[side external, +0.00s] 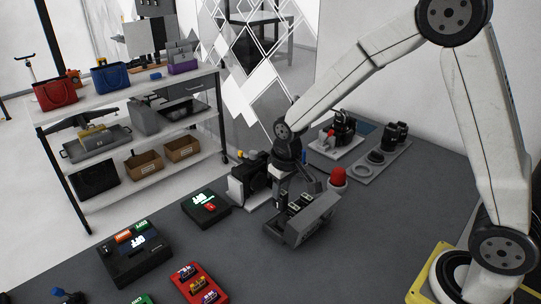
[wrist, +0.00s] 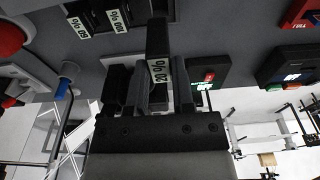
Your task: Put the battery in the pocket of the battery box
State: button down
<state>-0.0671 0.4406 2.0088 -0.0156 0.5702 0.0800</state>
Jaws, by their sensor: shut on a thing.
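In the wrist view my gripper (wrist: 160,85) is shut on a black battery (wrist: 157,42) with a white "20 %" label. The battery sticks out past the fingertips. The grey battery box (side external: 296,231) stands on the dark table in the side view, and my gripper (side external: 284,192) is close above its back left part. In the wrist view two batteries labelled "80 %" (wrist: 77,27) and "100 %" (wrist: 116,20) sit side by side at the upper left, in the box. The held battery's far end is near the box; I cannot tell whether they touch.
A red dome button (side external: 338,175) stands right behind the box. Dark display units (side external: 205,206) and (side external: 135,250) and a red tray (side external: 193,283) lie to the left. Grey equipment plates (side external: 374,163) stand at the back right. The table right of the box is clear.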

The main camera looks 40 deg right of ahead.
aim_at(281, 205)
jog(key=shift+f, duration=0.15)
jog(key=shift+f, duration=2.7)
jog(key=shift+f, duration=1.65)
jog(key=shift+c, duration=2)
grip_release()
jog(key=shift+r, duration=0.15)
jog(key=shift+s+r, duration=0.15)
jog(key=shift+r, duration=1.1)
jog(key=shift+s+r, duration=0.2)
jog(key=shift+r, duration=1.05)
jog(key=shift+s+r, duration=0.15)
jog(key=shift+r, duration=1.1)
jog(key=shift+s, duration=0.1)
jog(key=s+d+r, duration=0.1)
jog(key=s, duration=0.5)
jog(key=s+d+r+t, duration=0.1)
jog(key=s+r, duration=0.1)
jog(key=s, duration=0.5)
jog(key=shift+d, duration=0.35)
